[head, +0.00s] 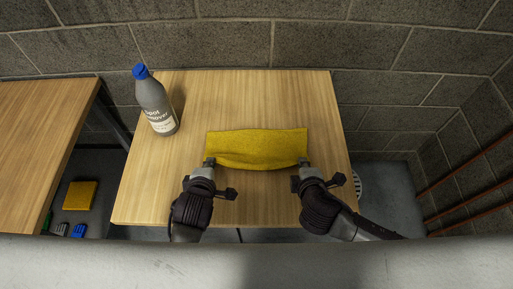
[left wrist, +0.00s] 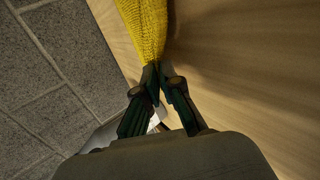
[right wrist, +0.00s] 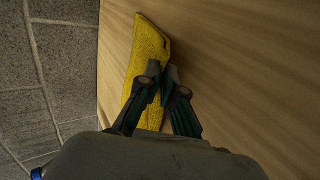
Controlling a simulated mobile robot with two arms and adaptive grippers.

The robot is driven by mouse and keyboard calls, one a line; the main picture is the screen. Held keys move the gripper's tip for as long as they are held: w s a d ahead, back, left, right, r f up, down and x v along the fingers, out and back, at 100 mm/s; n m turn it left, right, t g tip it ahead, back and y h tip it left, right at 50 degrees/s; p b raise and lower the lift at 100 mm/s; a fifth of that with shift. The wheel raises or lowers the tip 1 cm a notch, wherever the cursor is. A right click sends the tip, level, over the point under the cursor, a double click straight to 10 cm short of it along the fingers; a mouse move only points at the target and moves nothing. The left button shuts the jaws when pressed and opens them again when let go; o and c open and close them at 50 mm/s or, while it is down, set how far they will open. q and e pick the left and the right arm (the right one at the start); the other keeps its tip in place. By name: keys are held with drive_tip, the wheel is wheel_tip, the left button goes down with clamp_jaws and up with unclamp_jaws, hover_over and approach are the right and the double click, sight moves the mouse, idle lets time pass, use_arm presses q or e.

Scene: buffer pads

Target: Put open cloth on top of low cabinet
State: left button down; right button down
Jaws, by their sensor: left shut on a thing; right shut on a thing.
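A yellow cloth (head: 257,148) is spread out wide over the wooden top of the low cabinet (head: 235,100). My left gripper (head: 209,162) is shut on the cloth's near left corner. My right gripper (head: 303,163) is shut on its near right corner. In the left wrist view the cloth (left wrist: 146,28) runs up from between the closed fingers (left wrist: 155,75). In the right wrist view the cloth (right wrist: 149,55) lies beside and under the fingers (right wrist: 160,72), close to the wood. I cannot tell how much of the cloth touches the top.
Another wooden surface (head: 40,140) is further left. On the floor between lie a yellow folded piece (head: 80,195) and small brushes (head: 70,229). A block wall is behind; red pipes (head: 470,160) run at right.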

use_arm(q)
drive_tip(key=c, duration=1)
unclamp_jaws()
drive_tip(key=shift+c, duration=0.2)
use_arm(e)
drive_tip(key=c, duration=1)
unclamp_jaws()
drive_tip(key=shift+c, duration=0.2)
